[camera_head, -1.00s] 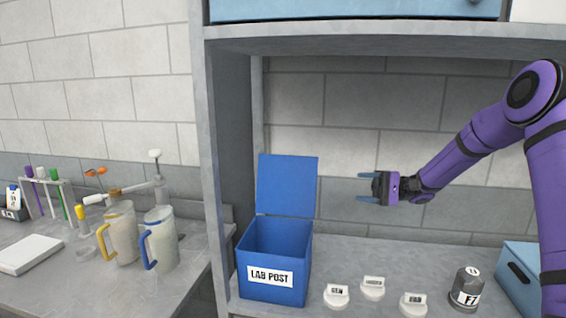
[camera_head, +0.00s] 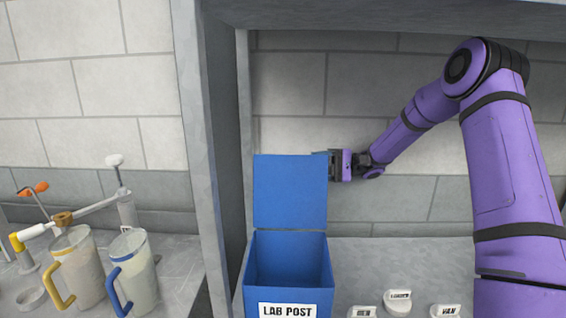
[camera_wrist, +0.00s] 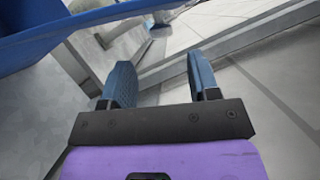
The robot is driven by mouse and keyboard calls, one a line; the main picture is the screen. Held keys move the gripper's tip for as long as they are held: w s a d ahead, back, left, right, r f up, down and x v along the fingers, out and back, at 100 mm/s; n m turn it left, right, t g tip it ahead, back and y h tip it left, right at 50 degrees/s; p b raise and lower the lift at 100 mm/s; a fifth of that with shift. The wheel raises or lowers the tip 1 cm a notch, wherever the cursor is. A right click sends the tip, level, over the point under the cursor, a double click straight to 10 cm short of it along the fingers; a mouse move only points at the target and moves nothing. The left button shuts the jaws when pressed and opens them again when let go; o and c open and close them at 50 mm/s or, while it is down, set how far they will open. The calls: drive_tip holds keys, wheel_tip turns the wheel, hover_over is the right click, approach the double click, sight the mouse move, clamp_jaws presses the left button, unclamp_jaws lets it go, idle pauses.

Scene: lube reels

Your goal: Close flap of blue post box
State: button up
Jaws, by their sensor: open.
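The blue post box (camera_head: 329,272) stands on the shelf and bears a "LAB POST" label. Its flap (camera_head: 290,192) stands upright at the back, so the box is open at the top. My gripper (camera_head: 325,165) is at the flap's upper right edge, and its fingertips are partly hidden behind the flap in the head view. In the wrist view my gripper (camera_wrist: 160,82) has its two blue fingers spread with nothing between them. A blue panel (camera_wrist: 75,28), probably the flap, crosses the top left there. I cannot tell whether a finger touches it.
White labelled lids (camera_head: 398,303) sit on the shelf right of the box. A grey upright panel (camera_head: 215,160) stands close to its left, and a shelf board (camera_head: 400,14) runs overhead. Two jugs (camera_head: 132,270) stand on the left bench.

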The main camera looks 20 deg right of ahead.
sight(294, 165)
drive_tip(key=a, duration=0.5)
drive_tip(key=a+r, duration=0.1)
drive_tip(key=a, duration=0.1)
drive_tip(key=shift+s+a, duration=0.1)
drive_tip(key=shift+a, duration=0.25)
clamp_jaws()
